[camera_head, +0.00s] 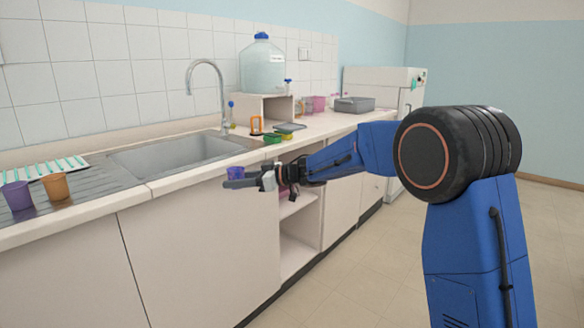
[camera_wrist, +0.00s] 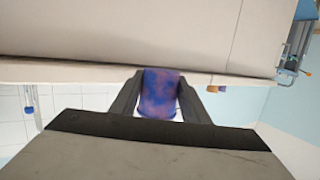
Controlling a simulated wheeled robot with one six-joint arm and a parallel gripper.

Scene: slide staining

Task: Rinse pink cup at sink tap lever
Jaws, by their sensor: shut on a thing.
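My gripper (camera_head: 240,181) is shut on a cup (camera_head: 235,173), held in front of the counter's front edge, outside the sink. The cup looks blue-purple; in the wrist view the same cup (camera_wrist: 159,92) shows pinkish blotches and sits between both fingers (camera_wrist: 160,100). The cup held is not plainly pink. The sink (camera_head: 180,153) is a grey steel basin behind and left of my gripper. A curved chrome tap (camera_head: 207,64) rises at its back edge.
A purple cup (camera_head: 17,196) and an orange cup (camera_head: 55,187) stand on the drainboard at left. A large water bottle (camera_head: 262,66) stands on a shelf box. The basin looks empty.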

